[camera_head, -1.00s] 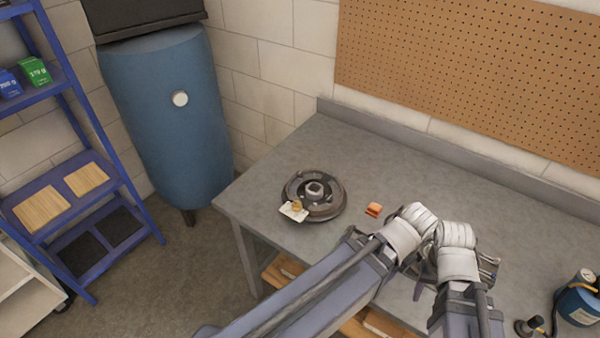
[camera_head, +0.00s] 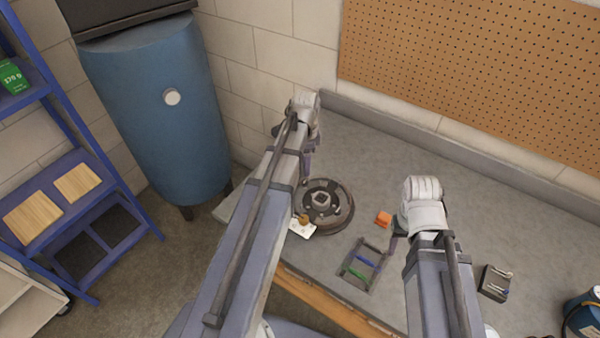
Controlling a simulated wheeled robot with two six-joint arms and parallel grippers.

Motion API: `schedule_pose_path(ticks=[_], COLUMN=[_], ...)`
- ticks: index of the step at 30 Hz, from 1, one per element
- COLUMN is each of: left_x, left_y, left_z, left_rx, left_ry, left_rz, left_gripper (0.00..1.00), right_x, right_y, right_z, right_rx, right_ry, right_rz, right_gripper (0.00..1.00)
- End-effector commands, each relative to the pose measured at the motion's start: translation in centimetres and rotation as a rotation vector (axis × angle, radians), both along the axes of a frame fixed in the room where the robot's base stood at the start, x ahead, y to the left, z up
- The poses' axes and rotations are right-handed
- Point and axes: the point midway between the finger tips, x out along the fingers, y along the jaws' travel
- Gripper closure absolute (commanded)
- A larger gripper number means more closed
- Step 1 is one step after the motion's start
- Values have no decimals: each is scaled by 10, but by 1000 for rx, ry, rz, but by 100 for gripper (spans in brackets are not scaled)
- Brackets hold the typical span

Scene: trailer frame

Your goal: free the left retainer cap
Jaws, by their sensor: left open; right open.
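A round dark brake-like assembly (camera_head: 340,222) with a light hub in its middle lies on the grey workbench. I cannot make out a left retainer cap on it at this size. My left gripper (camera_head: 306,178) hangs open and pointing down over the upper left rim of the assembly; whether it touches is unclear. My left arm hides part of the assembly's left side. My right gripper (camera_head: 394,250) is open, low over the bench, to the right of the assembly and beside a tool tray (camera_head: 351,282). Its fingers are partly hidden by its wrist.
A white card (camera_head: 304,231) with a small brass-coloured piece (camera_head: 302,219) lies at the assembly's lower left. An orange block (camera_head: 383,219) sits right of the assembly. A small dark box (camera_head: 495,283) and a blue canister (camera_head: 583,318) stand farther right. The back of the workbench (camera_head: 450,180) is clear.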

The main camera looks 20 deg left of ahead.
Motion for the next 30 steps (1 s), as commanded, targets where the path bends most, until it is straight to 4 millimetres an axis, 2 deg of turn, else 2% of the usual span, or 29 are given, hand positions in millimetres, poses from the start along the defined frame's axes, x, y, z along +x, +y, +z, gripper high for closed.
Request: schedule_pose_path(ticks=[8,24,30], left_x=[0,0,0], left_y=[-1,-1,-1], left_z=[-13,-75,-79], left_rx=[0,0,0], left_ry=[0,0,0], left_rz=[1,2,2], left_gripper=[40,40,40], right_x=[0,0,0], right_y=[0,0,0], right_z=[-13,-75,-79], right_rx=[0,0,0], right_ry=[0,0,0], right_rz=[-1,-2,-2], right_gripper=[50,50,50])
